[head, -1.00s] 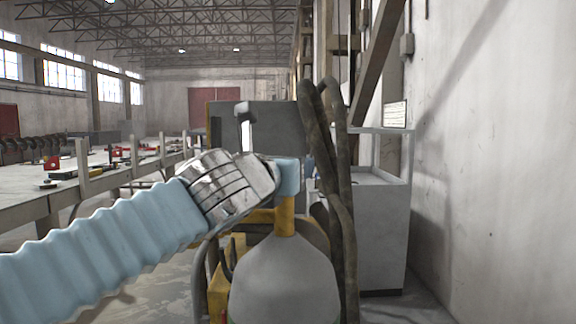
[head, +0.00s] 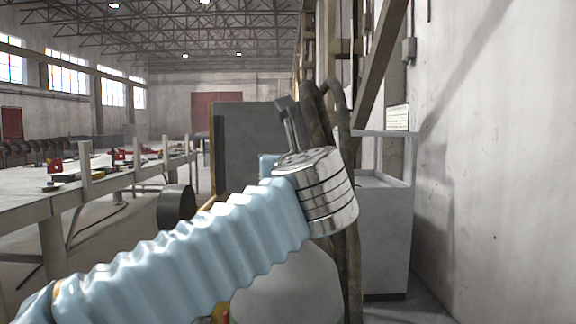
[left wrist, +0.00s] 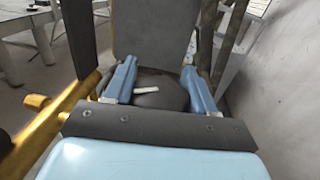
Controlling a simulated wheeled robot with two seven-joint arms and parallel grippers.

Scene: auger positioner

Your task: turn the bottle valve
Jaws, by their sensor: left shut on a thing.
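The grey gas bottle (head: 285,290) stands in the lower middle of the head view, its neck and valve hidden behind my left arm. My left gripper (left wrist: 160,72) shows two blue fingers in the left wrist view, one on each side of a dark rounded part (left wrist: 165,99) with a short white bar (left wrist: 146,90). I take this part to be the valve, and the gripper is shut on it. The contact itself is not clear. In the head view, only a bit of one blue finger shows behind the metal wrist. My right gripper is out of view.
Dark thick hoses (head: 347,110) rise just behind the bottle. A dark grey panel (head: 245,140) stands behind. A grey cabinet (head: 385,240) and a pale wall (head: 490,180) are on the right. A long workbench (head: 30,205) with parts runs along the left. A yellow bar (left wrist: 70,110) passes left in the wrist view.

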